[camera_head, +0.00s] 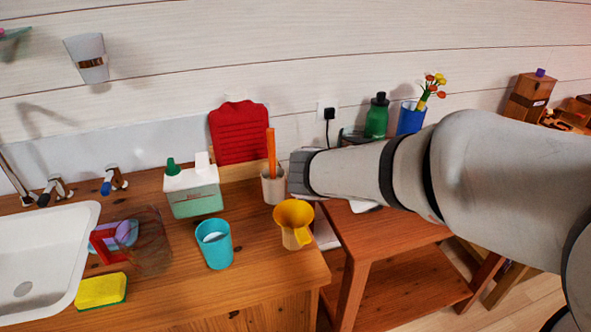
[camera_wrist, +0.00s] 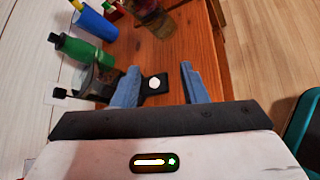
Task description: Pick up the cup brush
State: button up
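I cannot surely identify the cup brush. An upright orange handle (camera_head: 271,150) stands in a whitish cup (camera_head: 272,188) on the wooden counter in the head view and may be it; its lower end is hidden in the cup. My grey arm reaches in from the right, with its end just right of that cup. In the wrist view my gripper (camera_wrist: 160,76) is open, its two blue fingers apart with nothing held. It points over the wooden side table (camera_wrist: 185,45), with a small black item with a white disc (camera_wrist: 154,84) beyond the fingers. The orange handle does not show there.
A yellow cup (camera_head: 295,222), turquoise cup (camera_head: 214,244), green-white box (camera_head: 192,192) and yellow sponge (camera_head: 101,291) crowd the counter by the sink (camera_head: 40,262). A green bottle (camera_head: 376,117) and blue vase (camera_head: 411,118) stand right.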

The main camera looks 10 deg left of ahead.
jog(key=w+a+f+n+t+y+b, duration=0.25)
jog(key=a+n+t, duration=0.4)
jog(key=a, duration=0.65)
jog(key=n+t+y+b, duration=0.2)
jog(key=n+y, duration=0.2)
jog(key=n, duration=0.4)
send_near(270, 147)
jog(key=w, duration=0.4)
jog(key=shift+w+f, duration=0.25)
jog(key=shift+w, duration=0.05)
jog(key=shift+m, duration=0.25)
jog(key=w, duration=0.6)
jog(key=shift+w+d+r, duration=0.15)
jog(key=shift+w+d, duration=0.15)
jog(key=shift+c, duration=0.6)
grip_shut()
